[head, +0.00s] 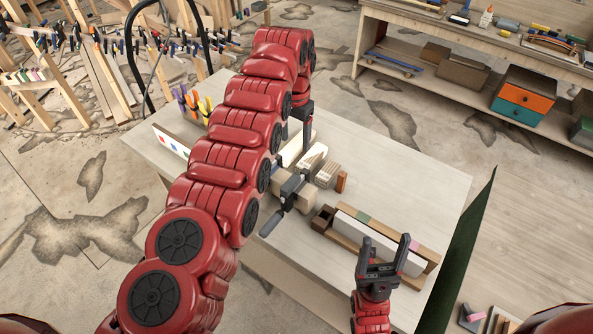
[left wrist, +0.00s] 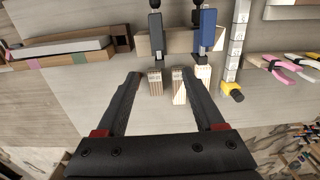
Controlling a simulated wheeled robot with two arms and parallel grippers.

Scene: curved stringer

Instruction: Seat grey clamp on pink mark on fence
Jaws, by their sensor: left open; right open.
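The grey clamp (head: 289,187) sits on a pale wood block near the middle of the table. In the left wrist view a dark clamp (left wrist: 155,38) and a blue clamp (left wrist: 207,30) stand on a wood bar. The fence (head: 345,237), wood with a white strip, lies to the right; it carries a green mark (head: 363,217). Its pink mark (left wrist: 36,64) shows in the left wrist view. My left gripper (left wrist: 161,77) is open, with wood strip ends beyond its fingertips; my arm hides much of it in the head view. My right gripper (head: 386,241) is open and empty by the fence.
Wood strips (head: 313,160) lie behind the clamp, with a small orange-brown block (head: 341,182) beside them. Coloured-handled tools (head: 192,102) stand at the table's far left. A dark green panel (head: 465,245) rises at the right edge. The table's back right is clear.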

